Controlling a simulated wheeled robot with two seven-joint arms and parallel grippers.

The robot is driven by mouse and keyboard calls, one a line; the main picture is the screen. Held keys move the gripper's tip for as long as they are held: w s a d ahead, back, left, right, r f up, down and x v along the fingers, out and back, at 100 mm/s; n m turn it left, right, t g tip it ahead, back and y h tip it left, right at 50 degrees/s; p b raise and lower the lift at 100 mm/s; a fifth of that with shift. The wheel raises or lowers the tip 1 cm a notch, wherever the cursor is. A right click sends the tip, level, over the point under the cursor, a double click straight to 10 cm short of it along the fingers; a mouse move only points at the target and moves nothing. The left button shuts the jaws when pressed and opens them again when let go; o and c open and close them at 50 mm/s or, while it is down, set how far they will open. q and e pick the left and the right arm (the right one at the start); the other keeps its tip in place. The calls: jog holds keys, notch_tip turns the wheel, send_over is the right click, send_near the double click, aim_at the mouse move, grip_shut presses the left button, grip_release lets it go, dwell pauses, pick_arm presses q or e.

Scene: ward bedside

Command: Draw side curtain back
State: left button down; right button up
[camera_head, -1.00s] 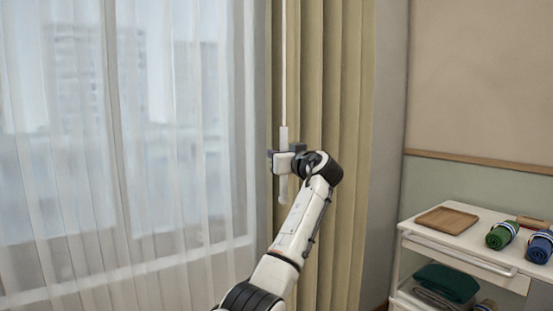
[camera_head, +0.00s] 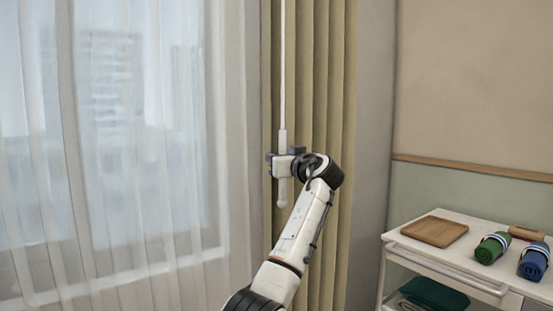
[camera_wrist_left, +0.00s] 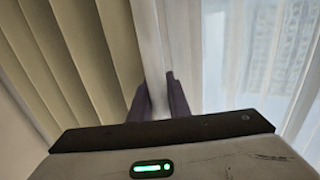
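The side curtain (camera_head: 338,110) is a beige-olive drape hanging in tight vertical folds at the right end of the window. It also fills the left of the left wrist view (camera_wrist_left: 75,50). A thin white wand (camera_head: 283,75) hangs upright along its left edge, with a thicker handle (camera_head: 282,195) at the bottom. My left gripper (camera_head: 283,160) is shut on the wand's handle part. In the left wrist view, its two dark fingers (camera_wrist_left: 159,98) stand on either side of the pale wand (camera_wrist_left: 152,55). My right gripper is not in view.
A sheer white curtain (camera_head: 130,180) covers the window at left. A white trolley (camera_head: 450,270) stands at lower right with a wooden tray (camera_head: 434,231), a green roll (camera_head: 492,248) and a blue roll (camera_head: 534,262). A bare grey wall strip (camera_head: 372,150) separates drape and trolley.

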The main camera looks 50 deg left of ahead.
pick_arm(q)
jog(key=c, duration=1.8)
grip_release()
jog(key=shift+w+r, duration=0.1)
jog(key=shift+r, duration=0.25)
jog(key=shift+o, duration=0.7)
jog(key=shift+w+f, duration=0.15)
jog(key=shift+f, duration=0.05)
jog(key=b+v, duration=0.2)
jog(key=v, duration=0.8)
jog(key=shift+d, duration=0.1)
